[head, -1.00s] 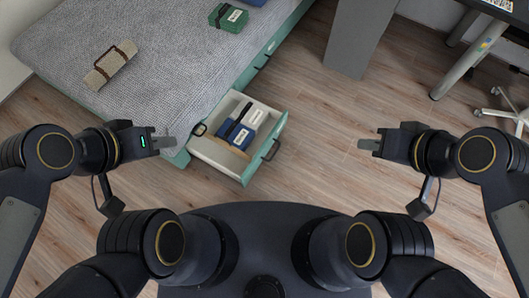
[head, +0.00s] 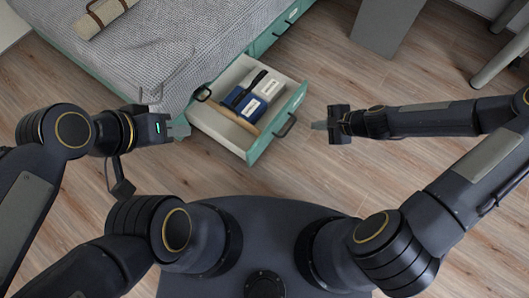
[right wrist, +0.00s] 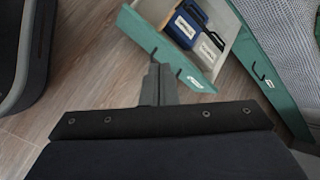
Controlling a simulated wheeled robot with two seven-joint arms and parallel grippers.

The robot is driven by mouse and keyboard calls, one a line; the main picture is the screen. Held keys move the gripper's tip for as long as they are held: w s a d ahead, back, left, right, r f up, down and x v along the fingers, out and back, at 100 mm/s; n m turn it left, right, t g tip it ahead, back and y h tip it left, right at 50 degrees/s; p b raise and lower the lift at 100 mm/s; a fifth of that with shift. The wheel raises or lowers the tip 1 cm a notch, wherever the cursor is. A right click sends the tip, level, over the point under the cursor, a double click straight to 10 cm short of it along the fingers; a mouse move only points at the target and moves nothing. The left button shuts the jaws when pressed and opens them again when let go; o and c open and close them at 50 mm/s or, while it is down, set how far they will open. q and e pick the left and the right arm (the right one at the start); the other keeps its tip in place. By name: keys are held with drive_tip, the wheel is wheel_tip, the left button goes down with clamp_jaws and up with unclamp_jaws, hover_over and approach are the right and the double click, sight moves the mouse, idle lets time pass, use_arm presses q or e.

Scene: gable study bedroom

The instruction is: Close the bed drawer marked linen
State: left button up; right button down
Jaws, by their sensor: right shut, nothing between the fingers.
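An open bed drawer (head: 222,128) with a green front stands pulled out from the bed's side. Its dark handle (head: 287,125) is on the front, and the front also shows in the right wrist view (right wrist: 150,38) with a small label too small to read. Inside lie a blue box and a white box with labels. My right gripper (head: 319,126) is shut and empty, a short way to the right of the handle, apart from it; its fingers show in the right wrist view (right wrist: 159,72). My left gripper (head: 181,130) is beside the drawer's left side; its jaws are unclear.
The bed (head: 165,50) has a grey knitted cover and a rolled beige bundle (head: 103,15) on it. Another green drawer front (head: 270,38) farther along the bed is shut. A grey panel (head: 388,22) stands at the back right. Wooden floor is clear right of the drawer.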

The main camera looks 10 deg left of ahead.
drive_tip(key=s+a+f+m+b, duration=0.1)
drive_tip(key=a+f+m+b, duration=0.35)
drive_tip(key=f, duration=0.65)
drive_tip(key=a+f+m+b, duration=0.3)
drive_tip(key=f+m, duration=0.2)
drive_tip(key=f, duration=0.6)
drive_tip(key=b, duration=0.7)
approach(259, 144)
drive_tip(key=shift+t+y, duration=0.4)
drive_tip(key=x, duration=0.5)
drive_tip(key=shift+s+a+f, duration=0.1)
drive_tip(key=shift+s+f, duration=0.1)
drive_tip(key=shift+f, duration=0.35)
